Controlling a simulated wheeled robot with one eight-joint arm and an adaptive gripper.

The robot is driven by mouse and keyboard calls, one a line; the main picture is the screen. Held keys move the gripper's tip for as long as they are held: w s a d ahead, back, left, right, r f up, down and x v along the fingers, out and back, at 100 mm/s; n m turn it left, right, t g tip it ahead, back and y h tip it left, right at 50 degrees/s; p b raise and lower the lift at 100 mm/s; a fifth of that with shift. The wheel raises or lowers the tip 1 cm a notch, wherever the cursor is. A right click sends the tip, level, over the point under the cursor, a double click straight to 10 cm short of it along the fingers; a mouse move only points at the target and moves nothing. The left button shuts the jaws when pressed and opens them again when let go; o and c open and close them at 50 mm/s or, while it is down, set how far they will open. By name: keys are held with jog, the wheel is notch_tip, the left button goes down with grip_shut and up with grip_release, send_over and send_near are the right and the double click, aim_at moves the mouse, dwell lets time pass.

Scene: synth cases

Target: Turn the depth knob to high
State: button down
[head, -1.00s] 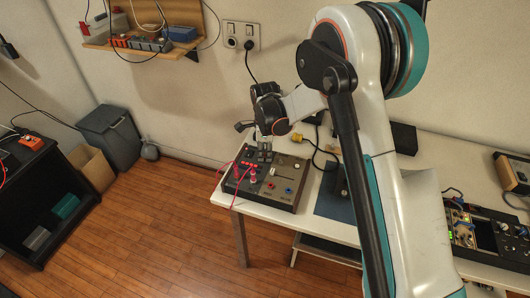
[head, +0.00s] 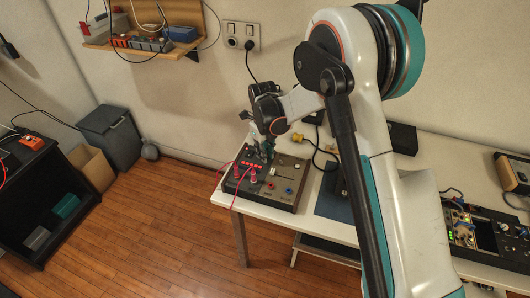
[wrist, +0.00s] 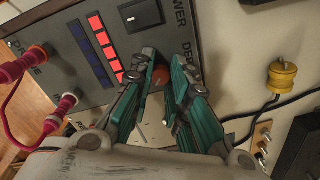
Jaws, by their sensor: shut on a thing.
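The dark control box (head: 285,195) lies on the white table. It also shows in the wrist view (wrist: 205,18), where "POWER" and the start of a "DE…" label are readable. The depth knob (wrist: 160,76) is a small reddish-brown patch between my fingertips, largely hidden by them. My gripper (wrist: 168,62) has teal-padded fingers closed around this knob, against the panel face. In the head view my gripper (head: 264,150) points down at the back of the box. The knob's pointer and any high mark cannot be seen.
Red plugs with cables (wrist: 62,103) stand at the panel's left, near red and blue lamp bars (wrist: 102,38). A yellow plug (wrist: 282,78) with a black cord lies right of the box. Other equipment (head: 490,232) stands at the table's right.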

jog(key=shift+m, duration=0.4)
jog(key=c, duration=1.5)
grip_release()
notch_tip(320, 180, up, 12)
jog(key=shift+s+a, duration=0.15)
